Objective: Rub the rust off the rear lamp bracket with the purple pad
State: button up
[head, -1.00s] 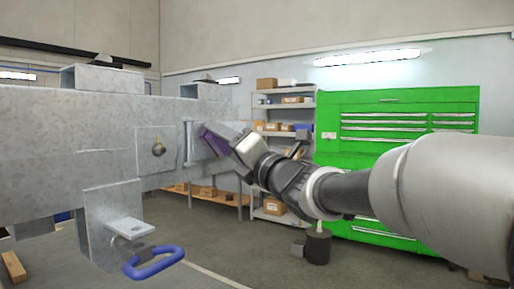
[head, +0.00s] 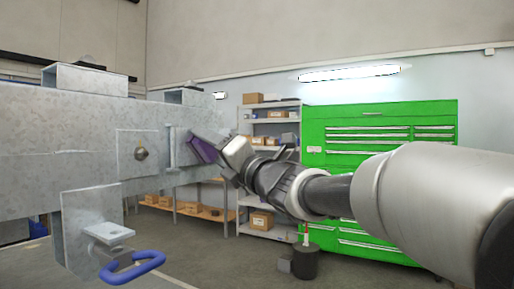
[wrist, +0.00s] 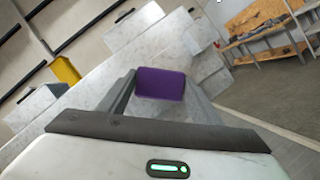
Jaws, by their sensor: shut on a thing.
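My gripper (head: 222,152) is shut on the purple pad (head: 203,149), held up beside the galvanised trailer frame (head: 60,135). In the wrist view the purple pad (wrist: 160,84) sits between the two fingers. An upright flange (head: 176,148) on the frame stands just left of the pad. I cannot tell which part is the rear lamp bracket, and no rust shows clearly. Whether the pad touches the frame cannot be told.
A blue-handled clamp (head: 133,268) hangs at a lower bracket (head: 108,234) at front left. A green tool cabinet (head: 330,150) and a shelf (head: 262,225) with boxes stand behind. The floor (head: 210,265) below my arm is mostly clear; a dark canister (head: 305,263) stands there.

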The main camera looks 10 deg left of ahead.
aim_at(199, 146)
jog(key=shift+w+d, duration=0.35)
jog(key=shift+w, duration=0.55)
jog(key=shift+w+d, duration=0.3)
jog(key=shift+w, duration=0.55)
jog(key=shift+f, duration=0.1)
jog(key=shift+b, duration=0.3)
jog(key=shift+s+a+b, duration=0.35)
jog(key=shift+s+b, duration=0.35)
jog(key=shift+s, duration=0.2)
jog(key=shift+s+a+b, duration=0.3)
jog(key=shift+s+b, duration=0.35)
jog(key=shift+s, duration=0.2)
jog(key=shift+s+a+b, duration=0.35)
jog(key=shift+s+b, duration=0.2)
jog(key=shift+s, duration=0.15)
jog(key=shift+s+a+b, duration=0.3)
jog(key=shift+s+b, duration=0.25)
jog(key=shift+s, duration=0.1)
jog(key=shift+s+a, duration=0.1)
jog(key=shift+s, duration=0.1)
